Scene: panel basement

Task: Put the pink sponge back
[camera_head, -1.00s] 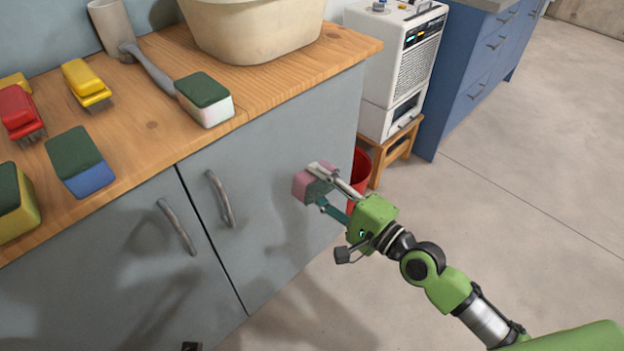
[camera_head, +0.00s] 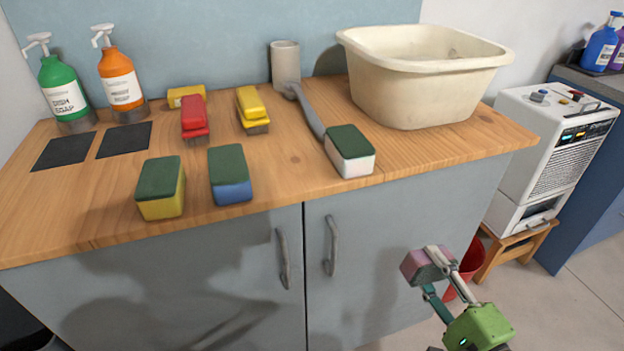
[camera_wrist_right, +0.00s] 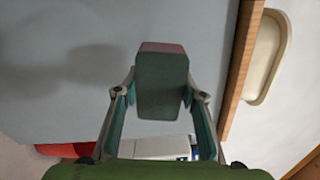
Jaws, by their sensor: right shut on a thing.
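The pink sponge (camera_head: 421,266) has a dark green scrub side, which faces the camera in the right wrist view (camera_wrist_right: 162,85). My right gripper (camera_head: 432,268) is shut on it and holds it in the air in front of the grey cabinet, below the countertop's front edge. On the wooden countertop (camera_head: 290,165) stand a yellow sponge (camera_head: 161,207), a blue sponge (camera_head: 233,192) and a white sponge (camera_head: 351,165), all with green tops. My left gripper is not in view.
Red and yellow brushes (camera_head: 194,118) lie behind the sponges. A cream basin (camera_head: 425,85), a grey cup (camera_head: 285,65) and two soap bottles (camera_head: 63,88) stand at the back. Dark square pads (camera_head: 63,151) lie at left. A white machine (camera_head: 548,140) and red bucket (camera_head: 466,262) are at right.

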